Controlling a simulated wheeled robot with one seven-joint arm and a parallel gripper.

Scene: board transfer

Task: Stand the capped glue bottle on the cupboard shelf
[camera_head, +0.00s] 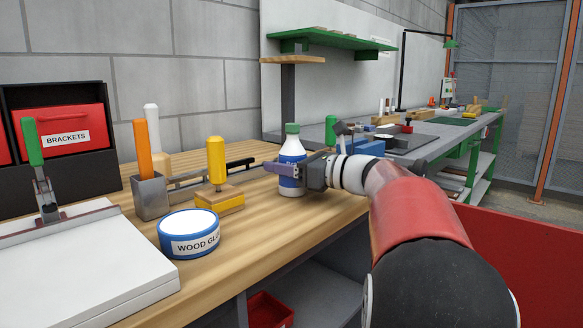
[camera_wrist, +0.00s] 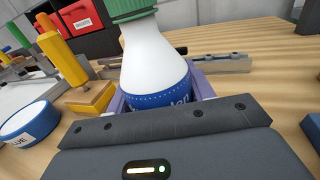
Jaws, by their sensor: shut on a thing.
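The glue bottle (camera_head: 292,147) is white with a blue label and a green cap, and stands upright at the right part of the wooden bench. In the wrist view the bottle (camera_wrist: 154,58) fills the middle, between the purple fingers of my gripper (camera_wrist: 160,92). The bottle's base appears at the bench top; I cannot tell whether it touches. Below the bench top is an open grey cupboard space with a shelf (camera_head: 318,272), partly hidden by my arm.
A wood glue tin (camera_head: 189,234), a yellow-handled tool (camera_head: 216,160) on a wooden block, and a grey holder (camera_head: 150,197) with an orange handle stand left of the bottle. A dark metal rail lies behind. A red bin (camera_head: 270,311) sits low in the cupboard. A red panel (camera_head: 530,250) stands at right.

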